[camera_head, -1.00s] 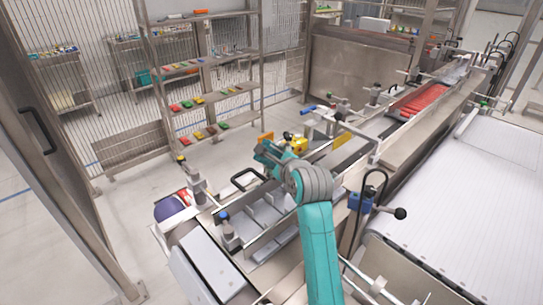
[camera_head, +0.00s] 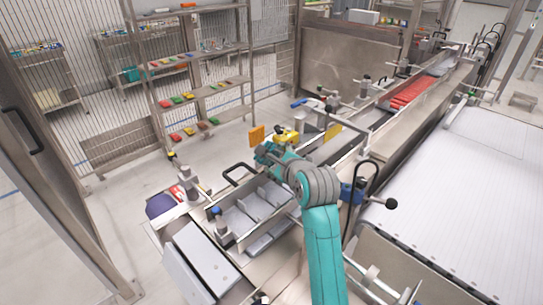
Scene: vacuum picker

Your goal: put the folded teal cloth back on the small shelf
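My teal arm reaches from the bottom of the view toward the middle, over the steel machine. Its far end, where my gripper (camera_head: 264,155) is, points away from the camera, and the fingers cannot be made out. I cannot make out a folded teal cloth for certain. A small teal thing (camera_head: 131,74) lies on a rack behind the wire fence, too small to identify. A tall open shelf unit (camera_head: 203,88) with small red, green and yellow items stands at the back left. I cannot tell whether it is the small shelf.
An orange plate (camera_head: 257,134) and a yellow device (camera_head: 286,136) are near my arm's end. A white conveyor (camera_head: 470,190) fills the right, and red items (camera_head: 412,92) lie farther back. Floor (camera_head: 120,200) is clear at left.

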